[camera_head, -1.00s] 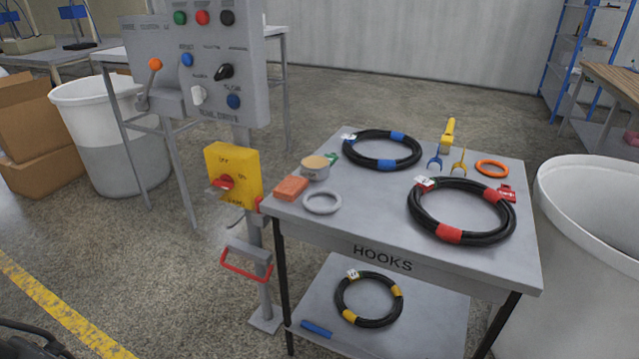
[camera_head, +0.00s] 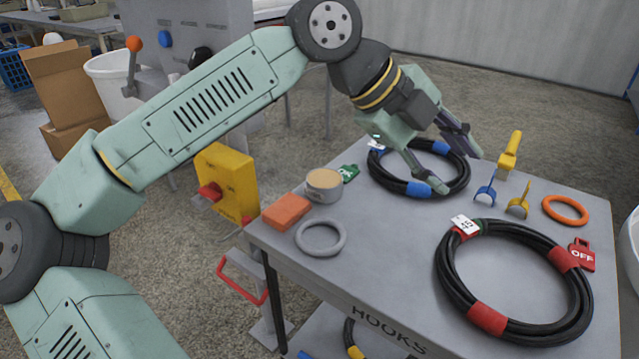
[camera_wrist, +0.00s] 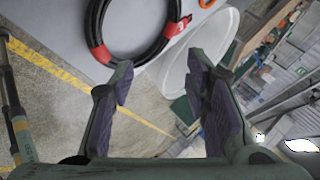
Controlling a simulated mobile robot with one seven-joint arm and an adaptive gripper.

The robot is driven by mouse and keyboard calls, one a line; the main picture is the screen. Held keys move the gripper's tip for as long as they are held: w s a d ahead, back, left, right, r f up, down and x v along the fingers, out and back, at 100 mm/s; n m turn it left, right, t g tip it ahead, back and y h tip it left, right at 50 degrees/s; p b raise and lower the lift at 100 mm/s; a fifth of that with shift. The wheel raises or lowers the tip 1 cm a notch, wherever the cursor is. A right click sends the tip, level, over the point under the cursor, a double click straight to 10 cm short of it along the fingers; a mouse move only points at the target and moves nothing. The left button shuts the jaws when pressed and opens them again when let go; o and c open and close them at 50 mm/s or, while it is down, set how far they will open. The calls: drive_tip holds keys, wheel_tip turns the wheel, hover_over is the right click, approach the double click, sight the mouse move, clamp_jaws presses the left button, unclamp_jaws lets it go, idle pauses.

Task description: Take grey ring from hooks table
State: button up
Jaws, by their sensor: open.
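The grey ring (camera_head: 320,238) lies flat on the near left part of the hooks table (camera_head: 400,268), beside an orange block (camera_head: 286,213). My gripper (camera_head: 452,172) is open and empty. In the head view it shows above the far coil with blue bands, to the right of and farther back than the grey ring. In the wrist view my open fingers (camera_wrist: 165,85) point past the table's edge toward the floor and a white bin. The grey ring is not visible in that view.
A round tin (camera_head: 324,185) stands behind the ring. A blue-banded hose coil (camera_head: 388,183), a red-banded coil (camera_head: 488,318), an orange ring (camera_head: 565,210) and a yellow-handled tool (camera_head: 509,152) also lie on the table. A yellow switch box (camera_head: 229,182) stands left of the table.

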drive_tip(key=w+a+f+n+y, duration=0.55)
drive_tip(key=a+f, duration=0.25)
drive_tip(key=a, duration=0.2)
drive_tip(key=n+y, duration=0.4)
hover_over(315, 248)
wheel_tip(315, 248, down, 3)
drive_tip(key=f, duration=0.4)
drive_tip(key=shift+w+f, duration=0.2)
drive_tip(key=shift+f, duration=0.1)
drive_tip(key=shift+s+f+p, duration=0.15)
drive_tip(key=shift+f+p, duration=0.85)
drive_tip(key=shift+f, duration=1.85)
clamp_jaws()
